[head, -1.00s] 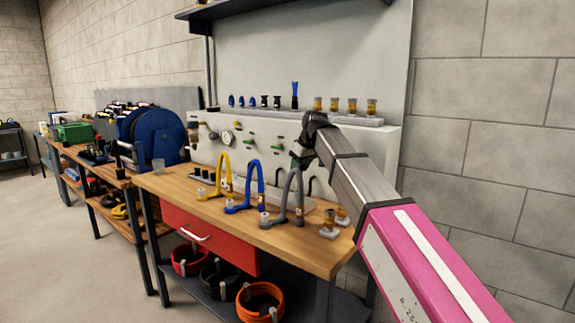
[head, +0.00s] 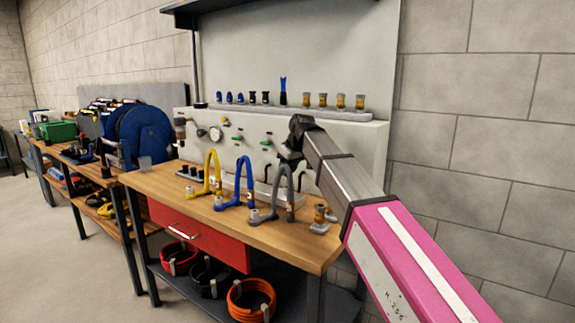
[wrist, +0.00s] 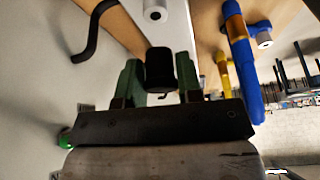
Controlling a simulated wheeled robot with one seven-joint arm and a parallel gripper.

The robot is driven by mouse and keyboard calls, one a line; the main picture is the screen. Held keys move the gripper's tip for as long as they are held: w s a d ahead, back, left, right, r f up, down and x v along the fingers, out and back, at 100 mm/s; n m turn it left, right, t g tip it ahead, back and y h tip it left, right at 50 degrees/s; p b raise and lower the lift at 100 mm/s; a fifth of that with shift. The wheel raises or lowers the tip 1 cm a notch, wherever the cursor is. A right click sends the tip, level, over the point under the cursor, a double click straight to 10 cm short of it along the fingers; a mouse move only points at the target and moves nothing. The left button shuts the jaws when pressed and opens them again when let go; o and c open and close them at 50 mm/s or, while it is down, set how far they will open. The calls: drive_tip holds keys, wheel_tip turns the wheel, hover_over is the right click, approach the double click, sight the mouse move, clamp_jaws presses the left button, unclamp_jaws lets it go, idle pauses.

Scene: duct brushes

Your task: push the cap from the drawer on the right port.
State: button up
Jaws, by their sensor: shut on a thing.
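My gripper (wrist: 159,82) has green fingers shut on a black cap (wrist: 160,68). The cap sticks out a little past the fingertips, with its dark end facing away from the wrist. In the head view my gripper (head: 289,157) is in front of the pale panel (head: 345,150), above the back of the bench and just above the grey hose; the cap cannot be made out there. The right port cannot be made out; my gripper and arm cover part of the panel's right side.
Yellow (head: 207,170), blue (head: 243,175) and grey (head: 284,180) looped hoses stand on the bench (head: 170,183) close below my gripper. A black hook (wrist: 94,35) is near the fingers. Brass fittings (head: 319,218) stand at the bench's right. Several small parts line the panel's top.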

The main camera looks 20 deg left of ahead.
sight(289, 173)
drive_tip(key=shift+f, duration=1.7)
drive_tip(key=shift+f, duration=0.55)
idle(0.9)
drive_tip(key=o, duration=1)
drive_tip(key=shift+d+r, duration=0.1)
drive_tip(key=v, duration=1)
drive_tip(key=shift+s+r, duration=0.1)
drive_tip(key=shift+r, duration=0.25)
drive_tip(key=shift+d, duration=0.15)
